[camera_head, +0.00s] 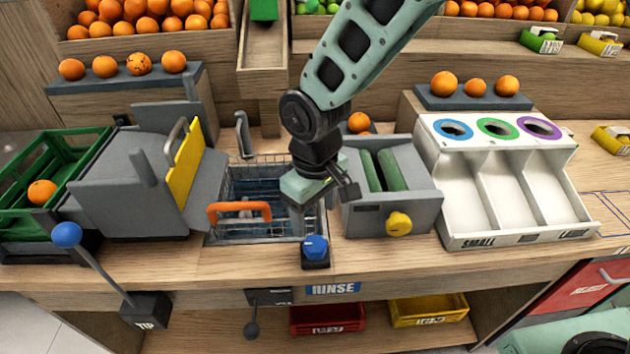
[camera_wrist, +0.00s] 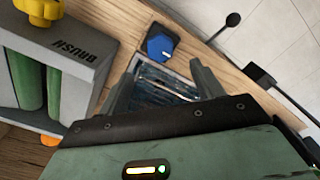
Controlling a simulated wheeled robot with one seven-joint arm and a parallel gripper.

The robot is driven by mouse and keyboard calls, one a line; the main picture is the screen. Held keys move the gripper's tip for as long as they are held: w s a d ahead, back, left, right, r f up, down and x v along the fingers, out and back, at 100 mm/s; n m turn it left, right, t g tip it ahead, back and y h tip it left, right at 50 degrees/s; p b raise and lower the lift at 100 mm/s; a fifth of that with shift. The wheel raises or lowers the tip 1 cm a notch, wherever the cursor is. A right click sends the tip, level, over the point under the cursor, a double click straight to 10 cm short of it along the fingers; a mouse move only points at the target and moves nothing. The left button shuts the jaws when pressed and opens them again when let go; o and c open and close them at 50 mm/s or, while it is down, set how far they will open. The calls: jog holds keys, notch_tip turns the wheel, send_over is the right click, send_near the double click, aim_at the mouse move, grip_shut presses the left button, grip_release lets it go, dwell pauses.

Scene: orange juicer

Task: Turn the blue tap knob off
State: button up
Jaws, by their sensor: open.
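The blue tap knob (camera_head: 315,247) sits on a dark base at the front edge of the counter, just above the RINSE label. It also shows in the wrist view (camera_wrist: 160,45), just beyond the fingertips. My gripper (camera_head: 328,200) is open and empty, above and behind the knob and over the right side of the sink basket. In the wrist view my two fingers (camera_wrist: 165,76) are spread apart, with the knob ahead of them and not touched.
A wire basket with an orange handle (camera_head: 240,211) sits in the blue-water sink. The grey brush unit (camera_head: 425,208) with green rollers and a yellow knob (camera_head: 398,224) stands right. A blue-ball TIP lever (camera_head: 66,235) is at left. A white sorting tray (camera_head: 450,237) lies further right.

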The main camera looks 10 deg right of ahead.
notch_tip(320, 180, up, 8)
jog(key=shift+r+b, duration=0.15)
jog(key=shift+b, duration=0.2)
jog(key=s+d, duration=0.5)
jog(key=s, duration=0.3)
jog(key=s+d+r, duration=0.1)
jog(key=s+d, duration=0.4)
jog(key=s, duration=0.4)
jog(key=shift+s+m+y, duration=0.3)
jog(key=shift+r, duration=0.15)
